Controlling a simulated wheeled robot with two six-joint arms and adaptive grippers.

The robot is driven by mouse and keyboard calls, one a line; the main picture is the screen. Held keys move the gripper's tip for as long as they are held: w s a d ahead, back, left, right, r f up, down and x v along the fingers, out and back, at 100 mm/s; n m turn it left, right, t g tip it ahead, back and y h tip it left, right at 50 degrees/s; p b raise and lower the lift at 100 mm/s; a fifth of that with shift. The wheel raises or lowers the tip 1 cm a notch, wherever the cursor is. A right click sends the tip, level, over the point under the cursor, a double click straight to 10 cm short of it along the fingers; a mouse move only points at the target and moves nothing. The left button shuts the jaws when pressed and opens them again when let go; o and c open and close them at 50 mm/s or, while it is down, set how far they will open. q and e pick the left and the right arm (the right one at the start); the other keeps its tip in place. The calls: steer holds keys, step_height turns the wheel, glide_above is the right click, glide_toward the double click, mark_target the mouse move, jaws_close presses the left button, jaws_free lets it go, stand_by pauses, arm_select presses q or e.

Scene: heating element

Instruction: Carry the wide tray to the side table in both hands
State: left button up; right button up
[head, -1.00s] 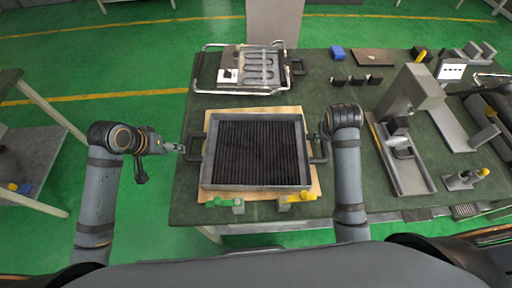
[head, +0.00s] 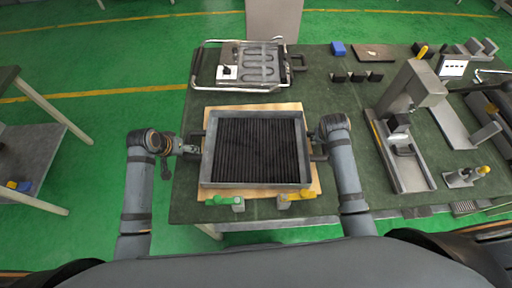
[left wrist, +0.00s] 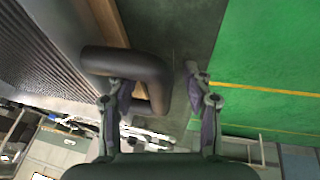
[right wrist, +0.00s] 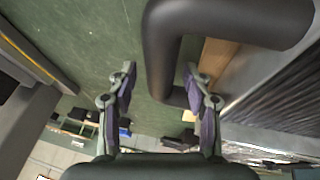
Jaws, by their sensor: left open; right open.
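The wide tray (head: 206,165) has a grey rim and dark ribbed inside. It lies on a tan board on the green workbench, with a dark loop handle at each side. My left gripper (head: 194,147) is at the left handle. In the left wrist view the open fingers (left wrist: 158,84) stand on either side of the handle's outer bar (left wrist: 160,88). My right gripper (head: 318,146) is at the right handle. In the right wrist view its open fingers (right wrist: 160,74) stand on either side of the handle bar (right wrist: 160,50). I cannot tell whether they touch.
A table (head: 8,80) with a lower shelf stands at the left, across a green floor gap. A wire-framed heating element unit (head: 260,66) lies behind the tray. Green (head: 225,201) and yellow (head: 296,197) clamps sit at its front. A grey press (head: 415,95) stands to the right.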

arm_select(q)
jaws_close()
arm_select(e)
jaws_close()
